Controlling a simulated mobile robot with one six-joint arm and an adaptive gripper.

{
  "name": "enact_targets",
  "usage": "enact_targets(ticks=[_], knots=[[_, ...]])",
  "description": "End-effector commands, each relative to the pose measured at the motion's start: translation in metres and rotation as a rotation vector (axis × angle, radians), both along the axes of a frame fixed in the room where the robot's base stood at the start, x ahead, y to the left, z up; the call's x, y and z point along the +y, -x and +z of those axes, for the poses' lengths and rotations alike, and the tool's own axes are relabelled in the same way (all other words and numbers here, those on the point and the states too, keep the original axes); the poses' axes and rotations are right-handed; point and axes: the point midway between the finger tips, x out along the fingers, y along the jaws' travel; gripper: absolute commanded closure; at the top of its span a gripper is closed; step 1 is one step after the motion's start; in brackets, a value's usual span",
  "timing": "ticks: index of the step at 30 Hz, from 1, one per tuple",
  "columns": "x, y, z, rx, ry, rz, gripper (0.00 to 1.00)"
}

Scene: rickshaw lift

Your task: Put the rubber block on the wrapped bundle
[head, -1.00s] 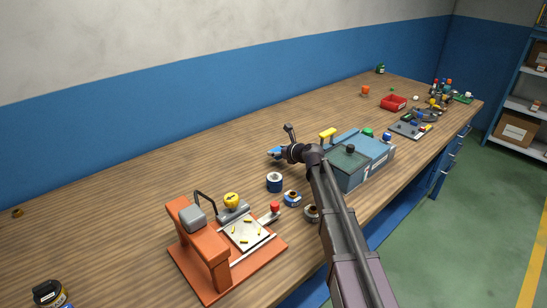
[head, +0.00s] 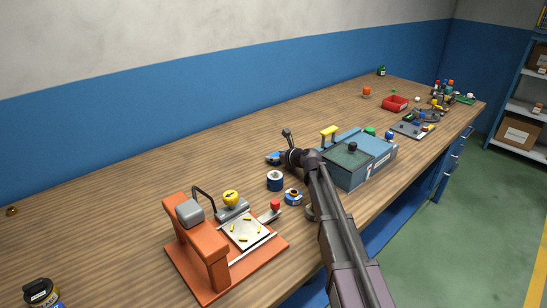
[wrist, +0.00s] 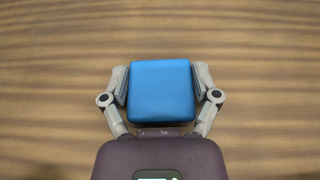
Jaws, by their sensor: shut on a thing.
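A smooth blue block with rounded edges (wrist: 160,92), which I take to be the rubber block, sits between the two fingers of my gripper (wrist: 160,84) in the wrist view. The fingers press on its left and right sides. Only wood-grained bench top shows around it, and its height above the bench is hard to tell. In the head view my gripper (head: 282,157) is over the middle of the bench, left of the blue-grey box, with a bit of blue at its tip. I cannot pick out the wrapped bundle for certain in either view.
The blue-grey box (head: 343,168) stands right of my gripper. A blue tape roll (head: 275,181) and a smaller roll (head: 293,197) stand nearer. An orange press (head: 208,240) is at the front. Bench toward the wall is clear.

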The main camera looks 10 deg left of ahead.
Motion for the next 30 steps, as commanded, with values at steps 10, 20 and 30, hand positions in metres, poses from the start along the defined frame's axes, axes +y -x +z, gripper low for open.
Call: enact_targets(ticks=[10, 20, 30], knots=[[-0.0006, -0.0003, -0.0028, 0.000, 0.000, -0.001, 0.00], [-0.0011, -0.0004, -0.0028, 0.000, 0.000, -0.001, 0.00], [-0.0067, 0.0042, 0.0041, 0.000, 0.000, -0.002, 0.00]])
